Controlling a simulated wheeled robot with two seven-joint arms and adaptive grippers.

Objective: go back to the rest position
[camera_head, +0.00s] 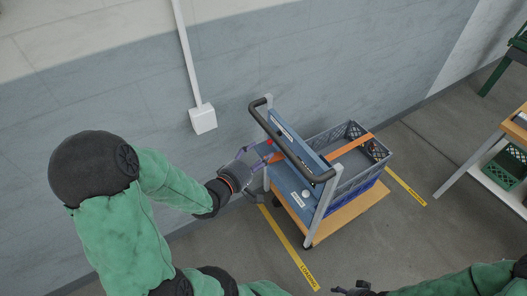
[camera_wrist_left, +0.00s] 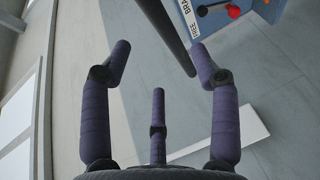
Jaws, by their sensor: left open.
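My left gripper (camera_head: 262,160) is at the left side of a cart, beside its upright blue panel (camera_head: 292,186). In the left wrist view its purple fingers (camera_wrist_left: 160,62) are spread apart with nothing between them. The cart's dark handle bar (camera_head: 291,150) rises above the panel. In the wrist view a dark bar (camera_wrist_left: 166,36) passes beyond the fingertips, and I cannot tell if any finger touches it. My right gripper (camera_head: 357,288) shows only partly at the bottom edge of the head view; its fingers are too small to read.
The cart carries a grey crate (camera_head: 378,150) with an orange strap (camera_head: 349,144) on a wooden deck (camera_head: 346,212). A wall with a white box (camera_head: 203,119) stands behind. Yellow floor lines (camera_head: 286,243) flank the cart. A workbench (camera_head: 513,125) is at right.

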